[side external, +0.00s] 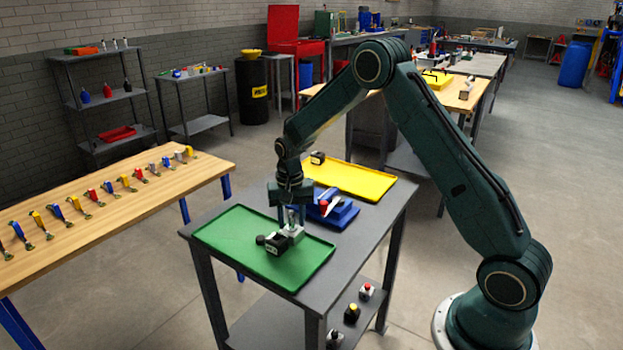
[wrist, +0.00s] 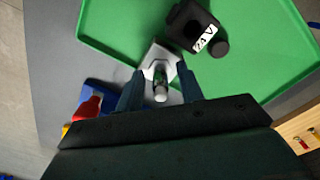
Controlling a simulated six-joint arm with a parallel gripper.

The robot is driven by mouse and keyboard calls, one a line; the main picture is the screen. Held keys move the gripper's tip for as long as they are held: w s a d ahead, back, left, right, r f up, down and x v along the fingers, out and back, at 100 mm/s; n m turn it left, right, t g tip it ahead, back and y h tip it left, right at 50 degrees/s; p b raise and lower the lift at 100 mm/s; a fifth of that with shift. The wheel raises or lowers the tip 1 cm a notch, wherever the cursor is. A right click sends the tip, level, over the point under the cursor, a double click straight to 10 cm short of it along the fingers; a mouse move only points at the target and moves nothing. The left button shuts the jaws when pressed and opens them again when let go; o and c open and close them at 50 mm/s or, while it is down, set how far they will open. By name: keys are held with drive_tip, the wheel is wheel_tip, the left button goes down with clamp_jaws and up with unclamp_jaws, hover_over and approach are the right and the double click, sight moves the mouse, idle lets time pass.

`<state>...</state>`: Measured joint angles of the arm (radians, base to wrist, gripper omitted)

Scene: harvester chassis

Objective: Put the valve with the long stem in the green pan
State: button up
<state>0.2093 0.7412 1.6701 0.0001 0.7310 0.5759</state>
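A valve with a silver metal body and a black block marked "24V" (wrist: 190,26) is at the green pan (side external: 225,232). In the side view its black end (side external: 273,243) is over the middle of the pan. My gripper (side external: 291,229) points down there, its fingers on either side of the silver part. In the wrist view a silver stem (wrist: 160,88) stands between my two fingers (wrist: 161,82). I cannot tell whether the fingers press on the metal, or whether the valve touches the pan floor.
A blue holder (side external: 343,216) with red and white parts sits just behind the pan. A yellow pan (side external: 350,177) lies beyond it, with a small dark part (side external: 317,157) at its left corner. Several small button-like parts stand on the lower shelf. The green pan's left half is clear.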

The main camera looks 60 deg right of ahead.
sight(292, 217)
wheel_tip(292, 217, up, 11)
drive_tip(key=shift+r, duration=0.6)
idle(0.6)
drive_tip(key=s+a+r+n+t, duration=0.1)
drive_tip(key=s+a+r+n, duration=0.15)
drive_tip(key=s+r, duration=0.45)
drive_tip(key=s+a+r+n+t, duration=0.2)
drive_tip(key=s+a+r, duration=0.2)
drive_tip(key=s+r, duration=0.25)
drive_tip(key=s+a+n+t, duration=0.1)
drive_tip(key=s+a+n, duration=0.1)
drive_tip(key=s, duration=0.6)
drive_tip(key=s+a+f+n+t, duration=0.1)
drive_tip(key=s+a+n, duration=0.1)
drive_tip(key=s, duration=0.7)
drive_tip(key=shift+s+t, duration=0.3)
